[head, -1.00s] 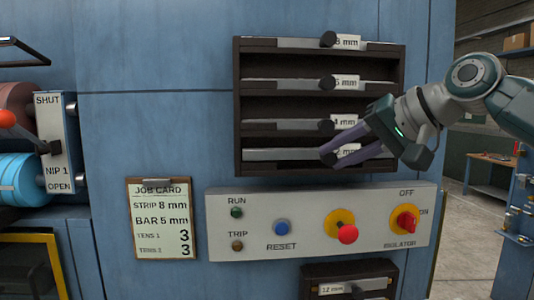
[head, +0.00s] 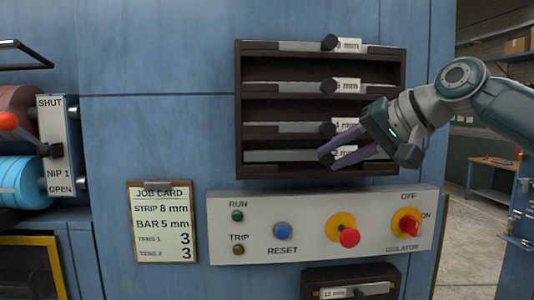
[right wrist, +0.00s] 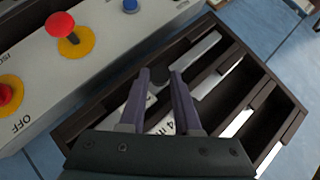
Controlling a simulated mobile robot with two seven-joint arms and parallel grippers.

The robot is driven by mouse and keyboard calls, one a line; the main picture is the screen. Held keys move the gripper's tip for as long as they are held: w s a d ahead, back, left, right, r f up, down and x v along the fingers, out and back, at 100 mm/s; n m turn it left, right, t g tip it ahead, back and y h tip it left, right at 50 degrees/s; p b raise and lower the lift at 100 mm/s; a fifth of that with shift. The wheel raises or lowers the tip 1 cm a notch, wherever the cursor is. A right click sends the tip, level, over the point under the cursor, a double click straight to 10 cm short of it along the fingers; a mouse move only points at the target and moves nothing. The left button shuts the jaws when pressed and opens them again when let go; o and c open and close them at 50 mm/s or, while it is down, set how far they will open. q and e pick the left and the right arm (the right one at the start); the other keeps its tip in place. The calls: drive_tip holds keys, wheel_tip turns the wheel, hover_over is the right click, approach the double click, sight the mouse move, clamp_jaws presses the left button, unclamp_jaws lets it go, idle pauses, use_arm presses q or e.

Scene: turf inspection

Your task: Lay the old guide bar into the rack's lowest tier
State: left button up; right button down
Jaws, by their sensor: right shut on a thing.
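The dark rack (head: 239,110) hangs on the blue machine wall with several tiers, each showing a grey bar with a black knob and white label. The old guide bar (head: 280,155) lies level at the lowest tier; I cannot tell how deep it sits. My right gripper (head: 323,153) comes in from the right, with its purple fingers at this bar's knob. In the right wrist view, the fingers (right wrist: 160,85) are closed on either side of the black knob (right wrist: 158,78). The bar's label is partly covered in the head view. My left gripper is not in view.
A control panel (head: 320,255) with a red stop button (head: 349,237) and a red isolator switch (head: 406,222) juts out just below the rack. A job card (head: 162,225) reads "BAR 5 mm". A smaller rack (head: 312,276) sits below the panel. Nip rollers (head: 22,180) stand at left.

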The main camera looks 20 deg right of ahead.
drive_tip(key=shift+f+b, duration=0.65)
drive_tip(key=shift+f, duration=0.3)
idle(0.3)
drive_tip(key=c, duration=0.7)
unclamp_jaws()
drive_tip(key=shift+o, duration=0.9)
drive_tip(key=shift+f, duration=0.1)
drive_tip(key=shift+d, duration=0.1)
drive_tip(key=b+v, duration=0.6)
drive_tip(key=v, duration=0.4)
drive_tip(key=shift+w, duration=0.1)
